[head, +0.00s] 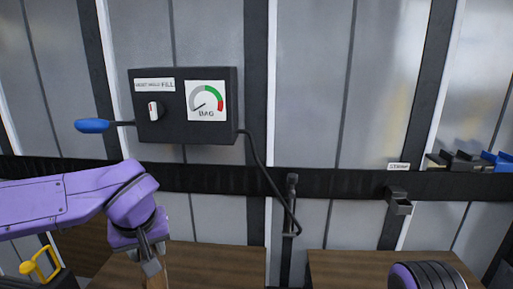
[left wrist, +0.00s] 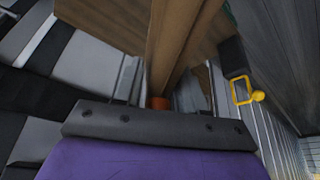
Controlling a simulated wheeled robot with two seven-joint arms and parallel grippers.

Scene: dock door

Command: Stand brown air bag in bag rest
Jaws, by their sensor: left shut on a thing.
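My left gripper (head: 152,268) is low in the left half of the head view, pointing down. It is shut on the brown air bag (head: 166,280), of which only a thin strip shows there at the bottom edge. In the left wrist view the brown bag (left wrist: 178,45) stretches away from the gripper, with a small orange piece (left wrist: 158,102) near its close end. The bag's far end is cut off. I cannot make out the bag rest in either view. My right gripper is not in view.
A black fill box (head: 185,105) with a gauge, a knob and a blue-tipped lever (head: 92,126) hangs on the wall. Its hose (head: 265,180) loops down to a holder. Brown cartons (head: 380,262) stand below. A yellow handle (head: 40,265) is at lower left. A small bracket (head: 398,202) is at right.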

